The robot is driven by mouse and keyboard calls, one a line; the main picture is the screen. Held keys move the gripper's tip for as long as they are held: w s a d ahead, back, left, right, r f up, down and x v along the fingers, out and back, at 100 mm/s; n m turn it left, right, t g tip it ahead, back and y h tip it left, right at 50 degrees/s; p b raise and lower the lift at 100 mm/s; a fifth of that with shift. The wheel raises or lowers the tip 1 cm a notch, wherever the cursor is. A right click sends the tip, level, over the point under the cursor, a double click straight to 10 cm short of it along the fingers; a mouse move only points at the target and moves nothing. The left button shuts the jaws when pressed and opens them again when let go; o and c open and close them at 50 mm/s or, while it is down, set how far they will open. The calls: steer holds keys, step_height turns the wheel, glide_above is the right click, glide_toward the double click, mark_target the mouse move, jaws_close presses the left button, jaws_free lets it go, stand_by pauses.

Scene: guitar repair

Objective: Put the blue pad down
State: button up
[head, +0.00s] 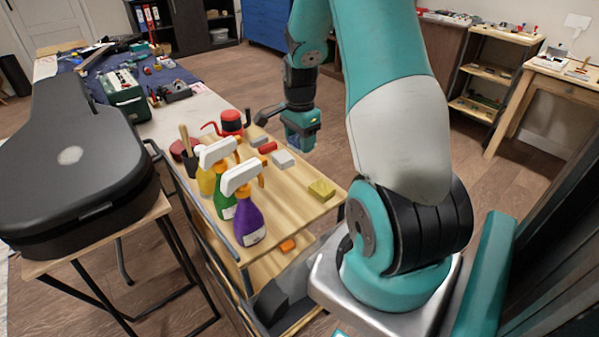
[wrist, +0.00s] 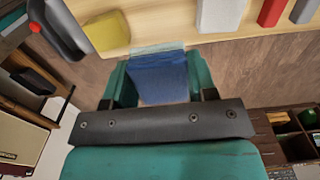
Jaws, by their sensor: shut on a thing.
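The blue pad (wrist: 158,76) is between the two fingers of my gripper (wrist: 158,84) in the wrist view, and the fingers are shut on it. In the head view my gripper (head: 300,132) is beyond the right edge of the wooden cart top (head: 283,212), with only a little of the blue pad (head: 294,143) showing below it. In the wrist view the pad's far end shows against the edge of the cart top (wrist: 150,20). I cannot tell whether it touches the cart.
Bare wood lies between the white block and the sponge. A black guitar case (head: 70,185) lies left.

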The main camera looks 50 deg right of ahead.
mark_target(300, 178)
step_height(300, 178, down, 10)
steer(key=shift+f, duration=0.25)
steer(key=shift+f, duration=0.1)
steer(key=o, duration=1)
steer(key=shift+c, duration=0.2)
step_height(300, 178, up, 12)
steer(key=shift+r, duration=0.15)
steer(key=shift+s, duration=0.1)
